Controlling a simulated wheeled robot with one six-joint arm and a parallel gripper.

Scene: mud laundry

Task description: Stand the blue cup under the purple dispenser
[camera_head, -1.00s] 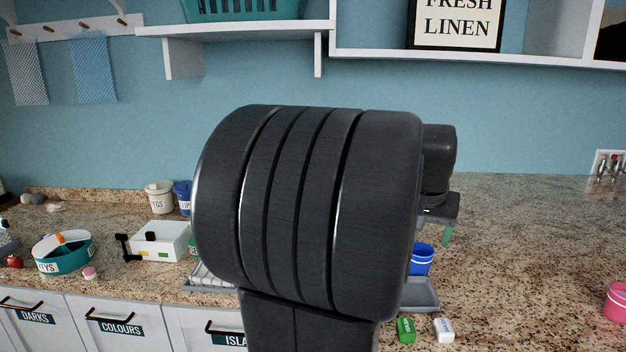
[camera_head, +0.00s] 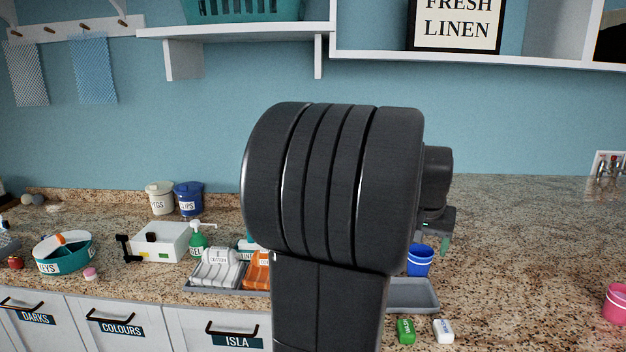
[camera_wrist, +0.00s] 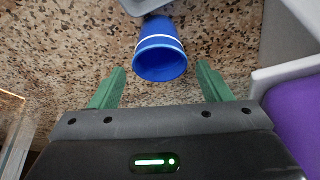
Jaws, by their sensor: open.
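In the head view a green fingertip (camera_head: 445,243) shows just right of the cup. A purple surface (camera_wrist: 297,125) in a pale frame lies at the wrist view's right edge, probably the dispenser. The head view does not show it.
A grey tray (camera_head: 415,293) lies in front of the cup. A green block (camera_head: 405,331) and a white block (camera_head: 444,331) lie near the front. A pink cup (camera_head: 617,303) is far right; the counter between is clear.

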